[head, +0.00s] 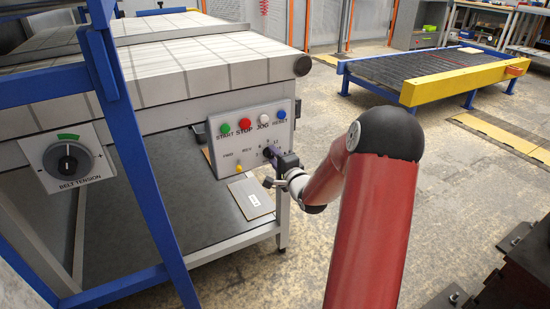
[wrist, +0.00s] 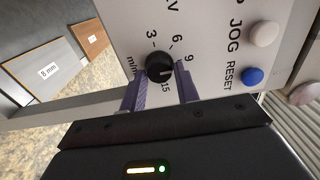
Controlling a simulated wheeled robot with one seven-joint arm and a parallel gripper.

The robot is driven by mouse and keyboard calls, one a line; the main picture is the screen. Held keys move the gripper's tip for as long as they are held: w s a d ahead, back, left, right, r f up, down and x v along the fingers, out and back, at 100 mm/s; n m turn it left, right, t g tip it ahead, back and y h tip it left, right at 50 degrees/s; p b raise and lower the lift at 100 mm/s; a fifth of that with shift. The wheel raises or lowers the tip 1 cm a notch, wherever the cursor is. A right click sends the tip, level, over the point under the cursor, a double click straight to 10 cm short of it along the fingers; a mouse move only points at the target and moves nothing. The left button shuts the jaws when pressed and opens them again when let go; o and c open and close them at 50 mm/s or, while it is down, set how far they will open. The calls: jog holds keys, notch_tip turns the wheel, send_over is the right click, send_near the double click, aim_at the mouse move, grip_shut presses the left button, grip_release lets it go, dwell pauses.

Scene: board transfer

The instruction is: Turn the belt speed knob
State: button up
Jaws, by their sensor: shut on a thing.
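The belt speed knob (wrist: 159,66) is a small round black dial with a light pointer mark. Printed numbers 3, 6, 9 and 15 ring it on the grey control panel (wrist: 205,45). In the head view the panel (head: 216,152) hangs on the conveyor's end, and the knob (head: 268,152) is at its lower right, partly behind my gripper (head: 277,159). In the wrist view my gripper (wrist: 161,80) has one purple finger on each side of the knob and is shut on it. The fingertips' exact contact is partly hidden.
Green, red, white and blue buttons (head: 252,122) sit above the knob, and a small yellow switch (head: 239,168) to its left. A belt tension dial (head: 68,162) and blue frame (head: 135,150) are at left. Plates (head: 250,197) lie on the lower shelf.

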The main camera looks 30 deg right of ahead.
jog(key=o, duration=1)
jog(key=shift+c, duration=0.2)
jog(key=s, duration=0.7)
jog(key=shift+s+d, duration=0.15)
jog(key=shift+s, duration=0.25)
